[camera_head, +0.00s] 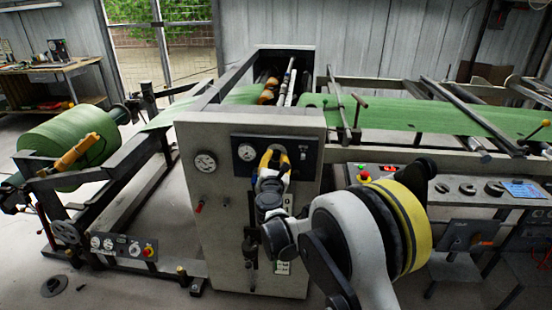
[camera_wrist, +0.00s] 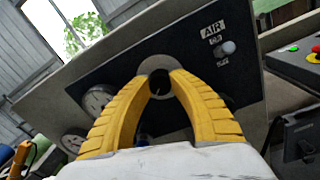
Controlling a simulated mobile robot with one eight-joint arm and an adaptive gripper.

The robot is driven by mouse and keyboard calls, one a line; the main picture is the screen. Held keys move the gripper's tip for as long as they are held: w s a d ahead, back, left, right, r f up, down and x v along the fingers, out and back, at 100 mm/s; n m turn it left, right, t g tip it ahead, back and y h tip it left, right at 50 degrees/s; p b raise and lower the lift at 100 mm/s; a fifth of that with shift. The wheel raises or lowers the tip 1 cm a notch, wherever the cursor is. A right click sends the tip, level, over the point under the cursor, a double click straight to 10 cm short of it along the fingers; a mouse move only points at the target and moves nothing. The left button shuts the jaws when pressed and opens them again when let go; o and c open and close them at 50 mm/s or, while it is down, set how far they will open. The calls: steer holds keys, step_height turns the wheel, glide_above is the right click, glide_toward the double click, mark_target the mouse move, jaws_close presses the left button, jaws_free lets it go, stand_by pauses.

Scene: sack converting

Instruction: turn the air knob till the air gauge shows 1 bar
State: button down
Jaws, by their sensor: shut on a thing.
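My gripper (camera_head: 271,152) has its yellow fingers at the black panel (camera_head: 301,157) on the front of the grey machine. In the wrist view my gripper (camera_wrist: 158,82) is shut on a round grey knob (camera_wrist: 156,64), taken as the air knob. The fingertips and the camera angle hide part of it.
An AIR label (camera_wrist: 213,30) and a pale ball-ended switch (camera_wrist: 228,47) are right of the knob. A second gauge (camera_head: 205,161) sits further left, off the panel. A control box with a red button (camera_head: 364,175) stands to the right. Green web (camera_head: 420,114) runs behind.

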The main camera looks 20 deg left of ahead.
steer(key=m, duration=0.6)
steer(key=shift+f+b, duration=0.1)
steer(key=shift+b, duration=0.2)
steer(key=m, duration=0.6)
steer(key=shift+h, duration=0.3)
steer(key=shift+d+m, duration=0.1)
steer(key=shift+m, duration=0.3)
steer(key=c, duration=1.1)
jaws_free()
steer(key=shift+c, duration=0.2)
steer(key=v, duration=1.2)
steer(key=shift+f, duration=0.3)
